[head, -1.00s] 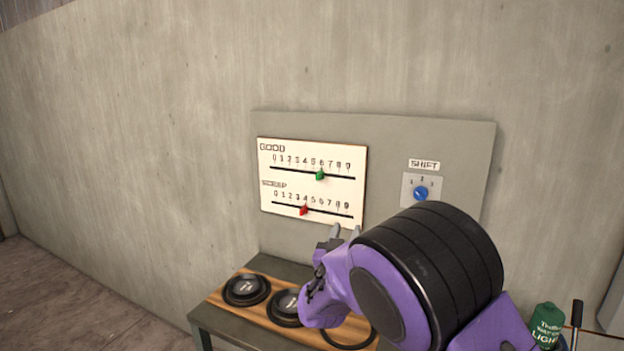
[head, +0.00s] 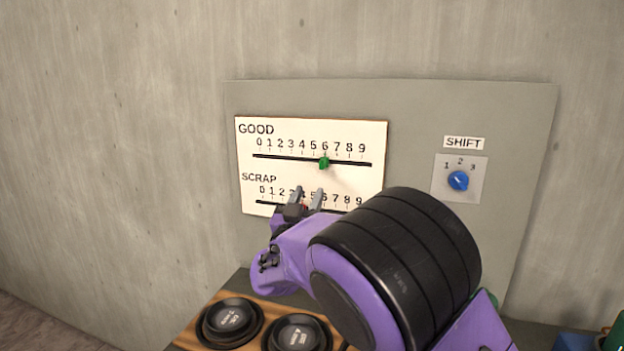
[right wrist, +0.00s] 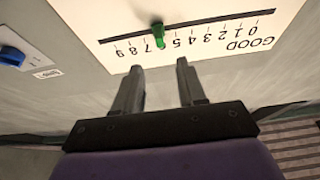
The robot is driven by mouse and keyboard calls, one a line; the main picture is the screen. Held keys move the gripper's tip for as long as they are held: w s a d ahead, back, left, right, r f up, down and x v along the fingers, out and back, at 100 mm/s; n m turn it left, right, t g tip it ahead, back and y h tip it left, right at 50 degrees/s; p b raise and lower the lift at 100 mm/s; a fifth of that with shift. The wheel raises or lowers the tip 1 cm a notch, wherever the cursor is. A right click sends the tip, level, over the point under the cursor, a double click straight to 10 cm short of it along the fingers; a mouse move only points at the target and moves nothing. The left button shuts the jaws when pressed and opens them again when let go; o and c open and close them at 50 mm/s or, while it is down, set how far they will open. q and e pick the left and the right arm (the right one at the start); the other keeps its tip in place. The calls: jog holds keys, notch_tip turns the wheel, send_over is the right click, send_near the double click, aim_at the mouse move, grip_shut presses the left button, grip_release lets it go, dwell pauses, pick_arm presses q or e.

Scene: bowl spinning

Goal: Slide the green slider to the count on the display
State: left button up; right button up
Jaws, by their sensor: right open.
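The green slider (head: 323,162) sits on the upper track, labelled GOOD, at about the 6 of its 0 to 9 scale. It also shows in the right wrist view (right wrist: 158,36), just beyond the fingertips. My right gripper (head: 308,191) is open, its fingers pointing at the white scale board (head: 350,135) from below the slider. In the right wrist view the gripper (right wrist: 159,66) has its two fingers apart with nothing between them. The slider is ahead of the gap and not visibly touched. I see no count display. My left gripper is out of view.
The lower SCRAP track (head: 268,203) is partly hidden by my right gripper. A blue SHIFT knob (head: 458,181) is on the grey panel (head: 520,130) to the right.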

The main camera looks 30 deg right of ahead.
aim_at(321, 166)
jog(key=p+x, duration=0.4)
jog(key=x, duration=0.5)
jog(key=shift+w+d+r, duration=0.1)
jog(key=shift+d+r, duration=0.1)
jog(key=shift+w+d+r+p, duration=0.1)
jog(key=shift+w+d+p, duration=0.2)
jog(key=shift+w, duration=0.05)
grip_shut()
